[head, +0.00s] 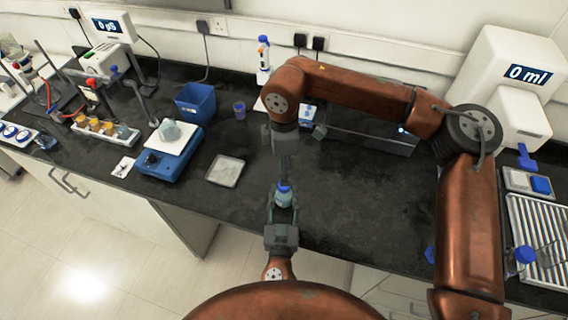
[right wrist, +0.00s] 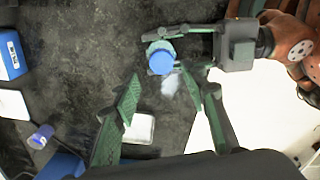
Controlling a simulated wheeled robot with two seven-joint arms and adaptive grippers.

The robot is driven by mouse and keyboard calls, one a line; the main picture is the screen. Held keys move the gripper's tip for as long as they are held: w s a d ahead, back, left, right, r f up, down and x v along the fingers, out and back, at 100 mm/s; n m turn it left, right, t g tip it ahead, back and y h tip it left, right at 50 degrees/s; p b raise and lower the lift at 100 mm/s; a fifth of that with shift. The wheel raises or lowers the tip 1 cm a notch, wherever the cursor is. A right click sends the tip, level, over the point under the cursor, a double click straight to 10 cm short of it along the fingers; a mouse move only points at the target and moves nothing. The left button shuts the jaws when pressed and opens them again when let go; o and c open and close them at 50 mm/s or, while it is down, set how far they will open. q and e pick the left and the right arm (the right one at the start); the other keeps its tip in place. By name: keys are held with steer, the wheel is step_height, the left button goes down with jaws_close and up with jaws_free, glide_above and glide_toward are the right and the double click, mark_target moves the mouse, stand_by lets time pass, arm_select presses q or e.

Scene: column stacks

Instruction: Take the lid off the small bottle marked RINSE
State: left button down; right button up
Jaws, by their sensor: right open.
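A small bottle with a blue lid (head: 284,187) is near the front edge of the dark bench; its bluish body (head: 284,199) shows below the lid. I cannot read its label. My left gripper (head: 283,206), coming in from below, is shut around the bottle's body. The lid also shows in the right wrist view (right wrist: 161,62), between the left gripper's fingers (right wrist: 172,46) there. My right gripper (head: 285,172) points down from above the bottle. Its two green fingers (right wrist: 161,78) are apart and empty, with the lid just beyond their tips.
A pale tray (head: 225,171) lies left of the bottle, and a blue scale (head: 168,158) with a small vessel stands further left. A blue bin (head: 195,101) and a purple-blue cup (head: 239,110) stand behind. Bench right of the bottle is clear.

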mark_target(284, 193)
steer(key=shift+f, duration=3.15)
steer(key=shift+c, duration=0.3)
